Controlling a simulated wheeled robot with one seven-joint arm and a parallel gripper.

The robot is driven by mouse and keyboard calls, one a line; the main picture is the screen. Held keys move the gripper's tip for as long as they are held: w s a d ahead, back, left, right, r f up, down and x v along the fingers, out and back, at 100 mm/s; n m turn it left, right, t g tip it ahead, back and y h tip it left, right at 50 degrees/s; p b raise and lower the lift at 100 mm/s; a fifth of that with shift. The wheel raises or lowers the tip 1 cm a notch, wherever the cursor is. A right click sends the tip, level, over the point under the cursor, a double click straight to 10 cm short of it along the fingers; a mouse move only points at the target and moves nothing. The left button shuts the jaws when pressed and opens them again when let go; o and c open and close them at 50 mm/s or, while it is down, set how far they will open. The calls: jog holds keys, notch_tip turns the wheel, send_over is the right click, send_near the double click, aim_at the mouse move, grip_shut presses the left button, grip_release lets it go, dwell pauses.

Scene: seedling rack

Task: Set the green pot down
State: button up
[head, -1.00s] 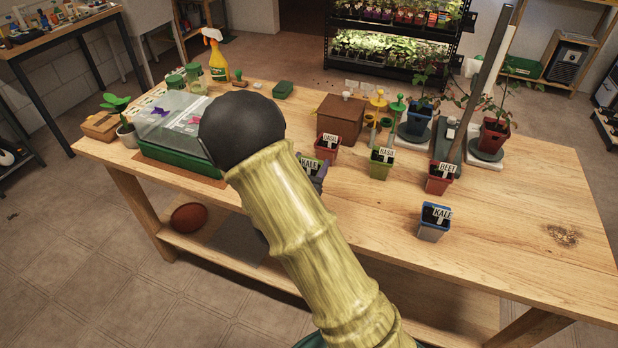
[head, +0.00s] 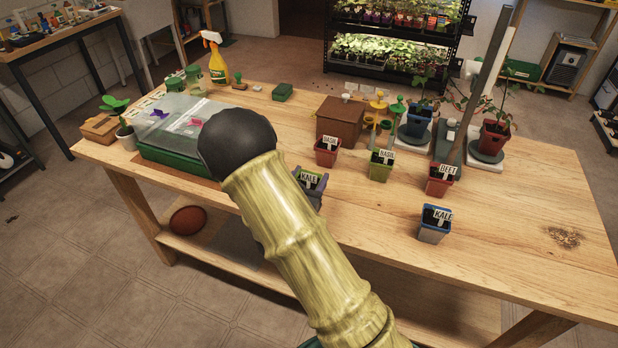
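A green pot (head: 299,174) with a KALE label shows just right of my arm, partly hidden by it. Grey parts of my gripper (head: 314,190) lie against the pot's side, and the pot moves along with my arm, so the gripper appears shut on it. The fingertips are mostly hidden. The pot is upright, over the front part of the wooden table (head: 520,230); I cannot tell whether its base touches the wood. Another green pot (head: 378,173), labelled BASIL, stands on the table to the right.
A red BASIL pot (head: 326,157), a red BEET pot (head: 437,187) and a blue KALE pot (head: 433,235) stand nearby. A brown box (head: 340,121) is behind. A covered propagator tray (head: 168,157) is left. The table's right front is clear.

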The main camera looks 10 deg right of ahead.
jog(key=o, duration=0.4)
jog(key=shift+o, duration=0.2)
jog(key=shift+r, duration=0.25)
jog(key=v, duration=1.2)
jog(key=shift+f, duration=0.1)
